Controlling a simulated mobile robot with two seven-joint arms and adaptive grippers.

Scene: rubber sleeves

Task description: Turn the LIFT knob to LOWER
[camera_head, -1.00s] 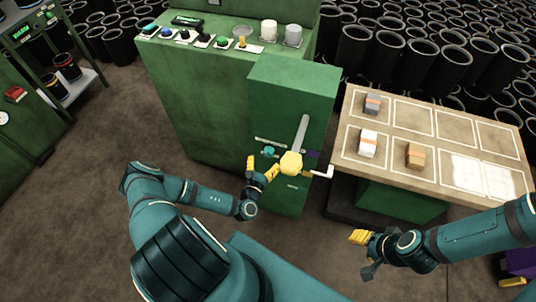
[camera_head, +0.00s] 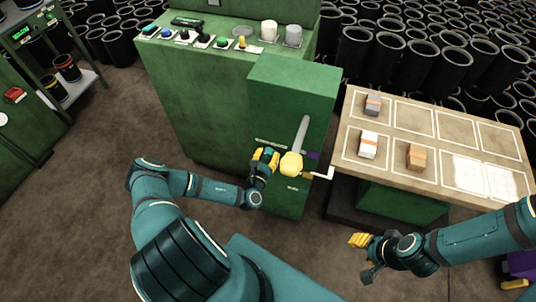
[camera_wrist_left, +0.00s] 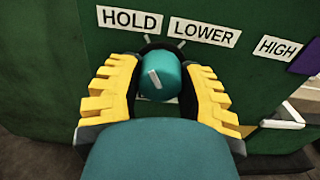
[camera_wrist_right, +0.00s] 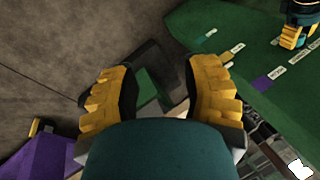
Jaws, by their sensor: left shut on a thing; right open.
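The LIFT knob (camera_wrist_left: 164,72) is a round teal knob with a white pointer line, on the green panel front. Its line leans up and slightly left, toward the HOLD label (camera_wrist_left: 130,19). The LOWER label (camera_wrist_left: 204,31) is up and right of the knob. My left gripper (camera_wrist_left: 158,85) has its yellow fingers on both sides of the knob, shut on it. My right gripper (camera_head: 359,240) is open and empty, low in front of the wooden table.
A yellow ball (camera_head: 291,164) and a grey lever (camera_head: 302,132) are just right of my left gripper. A white handle (camera_head: 319,175) sticks out beyond them. The wooden table (camera_head: 350,178) with several blocks stands right of the cabinet (camera_head: 288,85). The floor at left is open.

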